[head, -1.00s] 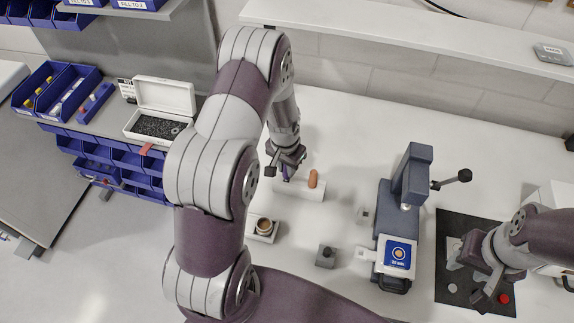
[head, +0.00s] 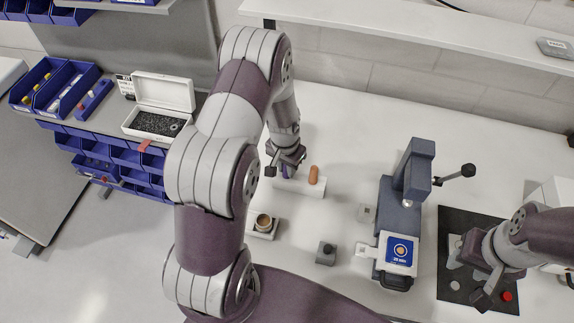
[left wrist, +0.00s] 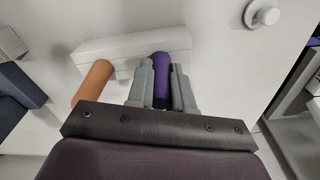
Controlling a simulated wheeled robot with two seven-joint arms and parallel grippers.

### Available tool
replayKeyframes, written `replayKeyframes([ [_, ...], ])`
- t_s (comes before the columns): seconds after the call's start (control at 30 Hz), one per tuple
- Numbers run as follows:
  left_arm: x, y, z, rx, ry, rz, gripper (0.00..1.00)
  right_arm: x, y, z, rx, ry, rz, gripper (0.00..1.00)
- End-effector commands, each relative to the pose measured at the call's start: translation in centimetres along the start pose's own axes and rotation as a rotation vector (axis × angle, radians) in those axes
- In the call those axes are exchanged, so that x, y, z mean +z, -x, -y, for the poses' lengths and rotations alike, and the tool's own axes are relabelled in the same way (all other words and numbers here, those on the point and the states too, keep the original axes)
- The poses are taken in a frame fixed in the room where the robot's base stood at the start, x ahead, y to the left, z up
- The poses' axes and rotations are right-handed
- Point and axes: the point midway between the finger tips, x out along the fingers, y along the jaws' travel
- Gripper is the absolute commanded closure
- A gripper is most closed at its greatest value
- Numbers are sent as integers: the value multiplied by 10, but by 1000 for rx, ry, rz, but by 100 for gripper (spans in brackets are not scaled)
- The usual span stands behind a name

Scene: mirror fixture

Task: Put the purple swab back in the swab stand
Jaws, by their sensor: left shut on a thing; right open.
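The purple swab (left wrist: 162,82) is between the fingers of my left gripper (left wrist: 162,88), which is shut on it, as the left wrist view shows. In the head view my left gripper (head: 284,170) is at the left end of the white swab stand (head: 306,187). The stand also shows in the left wrist view (left wrist: 120,50). The swab's far end is at the stand; I cannot tell whether it is seated. An orange-brown swab (head: 313,175) stands upright at the stand's right part. My right gripper (head: 484,285) is open over a dark mat.
A dark blue-grey press (head: 398,210) with a lever stands right of centre. A small grey block (head: 326,253) and a holder with a round jar (head: 263,222) are in front of the stand. The black mat (head: 455,225) holds a red button. White table is clear behind the stand.

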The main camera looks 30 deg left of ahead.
Motion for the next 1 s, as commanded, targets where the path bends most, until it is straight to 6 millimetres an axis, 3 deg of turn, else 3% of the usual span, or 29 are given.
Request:
replayKeyframes([
  [0.17, 0, 0, 0, 0, 0, 0, 100, 0, 0, 0, 0, 0, 0, 56],
  [0.2, 0, 0, 0, 0, 0, 0, 76, 0, 0, 0, 0, 0, 0, 56],
  [0.3, 0, 0, 0, 0, 0, 0, 50, 0, 0, 0, 0, 0, 0, 56],
  [0.67, -1, 7, 0, -1, 0, -2, 50, 0, -3, 0, 0, 0, 0, 56],
  [1.0, -1, 84, 0, -2, 0, -6, 50, 3, -23, 0, 0, 0, 0, 56],
])
